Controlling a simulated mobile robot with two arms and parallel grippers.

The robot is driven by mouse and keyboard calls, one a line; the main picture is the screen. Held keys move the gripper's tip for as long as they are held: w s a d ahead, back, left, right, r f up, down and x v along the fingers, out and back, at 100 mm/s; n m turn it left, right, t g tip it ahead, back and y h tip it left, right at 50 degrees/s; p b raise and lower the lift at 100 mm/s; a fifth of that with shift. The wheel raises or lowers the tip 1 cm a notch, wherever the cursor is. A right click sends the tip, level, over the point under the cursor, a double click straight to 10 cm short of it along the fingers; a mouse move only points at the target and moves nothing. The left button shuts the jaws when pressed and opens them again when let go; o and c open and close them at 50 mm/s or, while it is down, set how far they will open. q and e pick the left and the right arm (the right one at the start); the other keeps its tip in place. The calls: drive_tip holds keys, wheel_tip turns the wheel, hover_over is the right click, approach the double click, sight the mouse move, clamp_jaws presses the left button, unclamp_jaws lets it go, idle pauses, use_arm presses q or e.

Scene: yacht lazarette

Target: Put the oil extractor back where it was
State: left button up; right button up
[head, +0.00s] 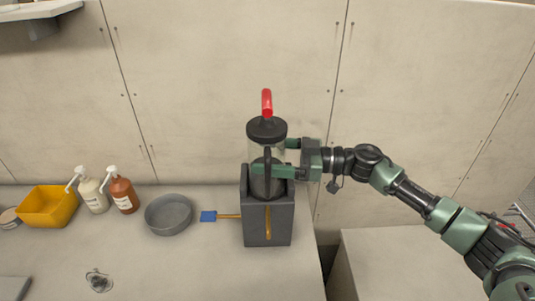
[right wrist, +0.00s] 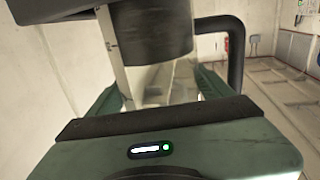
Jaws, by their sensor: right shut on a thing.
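The oil extractor (head: 266,131) has a clear cylinder, a black cap and a red bent handle on top. It stands upright at the dark grey open-topped box (head: 267,228) at the counter's right end. Its lower part goes down behind the box's front wall, so its base is hidden. My right gripper (head: 268,170) comes in from the right and is shut on the extractor's body just above the box. In the right wrist view, the clear and dark body (right wrist: 155,50) stands between the green fingers. My left gripper is not in view.
A blue-ended tool with a yellow handle (head: 209,216) lies left of the box. Further left are a grey round pan (head: 168,214), brown (head: 123,193) and white (head: 94,193) pump bottles, and a yellow bin (head: 47,206). A wall stands behind. The front counter is mostly clear.

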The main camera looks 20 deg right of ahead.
drive_tip(key=o, duration=2)
drive_tip(key=shift+f, duration=0.1)
drive_tip(key=shift+r+b+v, duration=0.1)
drive_tip(key=shift+b+v, duration=1.05)
drive_tip(key=shift+v, duration=1.85)
drive_tip(key=shift+r+b+v, duration=0.15)
drive_tip(key=shift+b+v, duration=0.95)
drive_tip(key=shift+v, duration=1.95)
drive_tip(key=shift+a, duration=0.1)
